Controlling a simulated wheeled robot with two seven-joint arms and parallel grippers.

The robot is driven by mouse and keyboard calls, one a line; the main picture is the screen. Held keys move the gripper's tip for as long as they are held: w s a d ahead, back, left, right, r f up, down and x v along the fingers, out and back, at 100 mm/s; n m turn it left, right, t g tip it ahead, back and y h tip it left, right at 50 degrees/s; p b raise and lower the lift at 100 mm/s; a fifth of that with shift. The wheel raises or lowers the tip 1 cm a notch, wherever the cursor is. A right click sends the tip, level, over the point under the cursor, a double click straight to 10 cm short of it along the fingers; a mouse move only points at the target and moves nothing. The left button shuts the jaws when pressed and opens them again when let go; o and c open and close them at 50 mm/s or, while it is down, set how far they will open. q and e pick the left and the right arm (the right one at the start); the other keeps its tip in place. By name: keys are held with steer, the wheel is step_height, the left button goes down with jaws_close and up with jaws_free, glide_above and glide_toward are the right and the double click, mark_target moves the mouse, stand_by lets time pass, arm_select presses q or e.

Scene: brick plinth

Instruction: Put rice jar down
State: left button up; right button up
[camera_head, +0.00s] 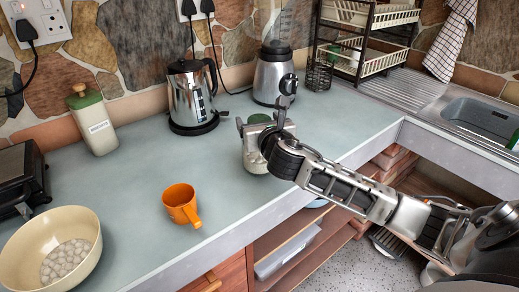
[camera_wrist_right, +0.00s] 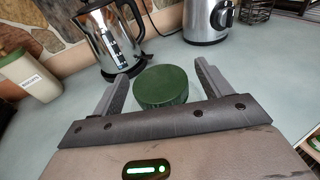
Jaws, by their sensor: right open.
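A jar with a dark green lid, apparently the rice jar (camera_head: 256,163), stands upright on the grey-blue counter near its front edge, right of the middle in the head view. My right gripper (camera_head: 260,126) is around its upper part and hides much of it. In the right wrist view the green lid (camera_wrist_right: 161,86) sits between the two spread fingers of my right gripper (camera_wrist_right: 161,70), with a gap visible on the right side. The jar's label and contents are hidden. My left gripper is not in view.
A kettle (camera_head: 192,95) and a blender (camera_head: 272,75) stand behind the jar. An orange mug (camera_head: 181,204), a cream bowl (camera_head: 85,245) and a cream canister (camera_head: 95,125) are to the left. The counter (camera_head: 140,170) between them is clear.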

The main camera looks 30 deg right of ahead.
jaws_close()
steer(key=shift+r, duration=0.1)
